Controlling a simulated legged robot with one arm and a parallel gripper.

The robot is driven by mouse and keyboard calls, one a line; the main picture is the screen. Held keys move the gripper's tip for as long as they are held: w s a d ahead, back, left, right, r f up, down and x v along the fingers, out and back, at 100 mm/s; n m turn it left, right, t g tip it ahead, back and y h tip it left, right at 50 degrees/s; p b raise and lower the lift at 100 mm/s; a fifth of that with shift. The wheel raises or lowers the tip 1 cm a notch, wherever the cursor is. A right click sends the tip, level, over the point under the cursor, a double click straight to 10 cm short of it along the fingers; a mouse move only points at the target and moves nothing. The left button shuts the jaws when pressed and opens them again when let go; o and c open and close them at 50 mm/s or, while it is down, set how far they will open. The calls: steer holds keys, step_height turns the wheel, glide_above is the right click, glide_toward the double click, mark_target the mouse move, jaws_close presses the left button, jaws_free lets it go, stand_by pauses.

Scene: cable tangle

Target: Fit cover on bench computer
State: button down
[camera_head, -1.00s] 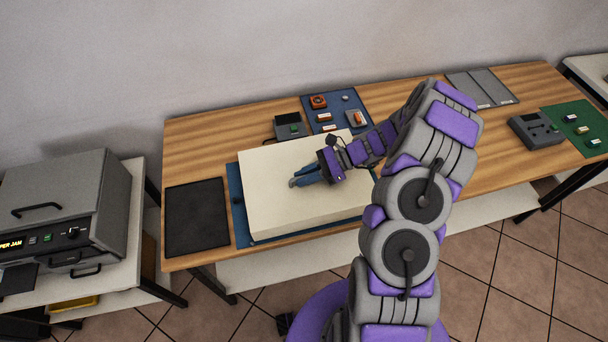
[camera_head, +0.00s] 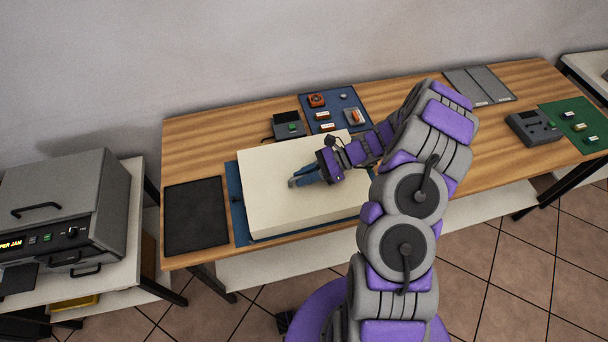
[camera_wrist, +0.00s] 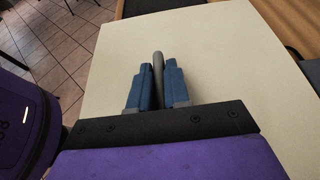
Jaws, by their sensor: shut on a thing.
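The cover is a large cream box-shaped panel (camera_head: 275,205) lying flat over a blue mat (camera_head: 236,190) on the wooden bench. It fills much of the wrist view (camera_wrist: 215,75). My gripper (camera_head: 292,183) is over the middle of the cover. In the wrist view its blue fingers (camera_wrist: 158,85) are shut on a grey upright handle (camera_wrist: 158,62) on the cover's top. The bench computer itself is not visible; whatever lies under the cover is hidden.
A black mat (camera_head: 196,215) lies left of the cover. A grey machine (camera_head: 60,205) stands on the left table. Grey panels (camera_head: 480,86) and another device (camera_head: 534,128) are at right.

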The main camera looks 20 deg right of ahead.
steer(key=c, duration=1)
jaws_free()
steer(key=shift+d, duration=0.1)
steer(key=p+v, duration=0.3)
steer(key=v, duration=1.4)
steer(key=shift+d, duration=0.3)
steer(key=shift+p, duration=0.3)
step_height(320, 180, up, 6)
steer(key=p, duration=0.3)
steer(key=shift+p, duration=0.35)
